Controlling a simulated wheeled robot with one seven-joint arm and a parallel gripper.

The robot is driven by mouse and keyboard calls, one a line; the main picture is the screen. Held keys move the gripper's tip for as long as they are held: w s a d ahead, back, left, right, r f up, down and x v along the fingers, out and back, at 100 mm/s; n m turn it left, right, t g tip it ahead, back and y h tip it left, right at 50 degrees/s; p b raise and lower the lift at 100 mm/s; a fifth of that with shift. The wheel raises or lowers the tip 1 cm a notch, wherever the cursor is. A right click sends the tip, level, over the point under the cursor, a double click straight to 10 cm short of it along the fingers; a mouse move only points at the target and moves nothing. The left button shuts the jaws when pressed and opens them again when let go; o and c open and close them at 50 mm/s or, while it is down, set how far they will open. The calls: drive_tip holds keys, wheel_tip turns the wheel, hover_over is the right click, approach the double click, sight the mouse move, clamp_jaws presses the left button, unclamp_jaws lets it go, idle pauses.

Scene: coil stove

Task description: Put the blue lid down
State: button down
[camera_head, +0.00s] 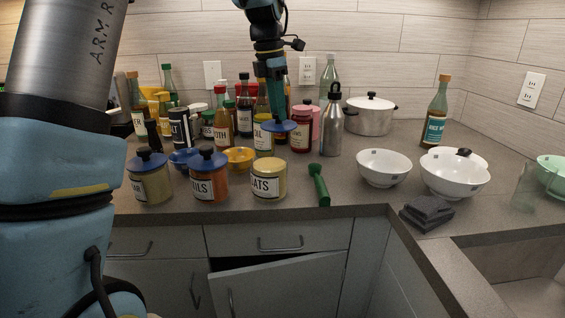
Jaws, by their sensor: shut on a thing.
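A blue lid (284,127) hangs level below my gripper (278,116), which points down and is shut on its knob. The lid is above the counter, overlapping in the picture a yellowish jar (263,146); I cannot tell whether they touch. The OATS jar (268,182) stands in front and a little left of the lid, with no lid on it. Two other labelled jars (151,185) (209,184) at the left wear blue lids. The fingertips are small and partly hidden by the lid.
Bottles and jars crowd the counter (340,205) behind and left of the lid. A steel bottle (331,130) stands close to its right.

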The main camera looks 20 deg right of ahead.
drive_tip(key=shift+n, duration=0.7)
drive_tip(key=shift+w+d+f+p, duration=0.55)
drive_tip(key=shift+w+f, duration=0.1)
drive_tip(key=shift+f, duration=1.75)
drive_tip(key=shift+w+d+f+p, duration=0.4)
drive_tip(key=shift+w+d+f, duration=0.25)
drive_tip(key=shift+f, duration=1.7)
drive_tip(key=shift+w+d+f+p, duration=0.5)
drive_tip(key=shift+w+f, duration=0.2)
drive_tip(key=shift+f, duration=1.7)
drive_tip(key=shift+f, duration=0.15)
drive_tip(key=shift+c, duration=2.4)
unclamp_jaws()
drive_tip(key=r, duration=0.4)
drive_tip(key=a+r+b, duration=0.1)
drive_tip(key=r, duration=0.3)
drive_tip(key=r+b, duration=0.1)
drive_tip(key=r, duration=0.3)
drive_tip(key=shift+s+a+r, duration=0.1)
drive_tip(key=shift+s+a, duration=0.05)
drive_tip(key=shift+a, duration=0.1)
drive_tip(key=shift+s, duration=0.1)
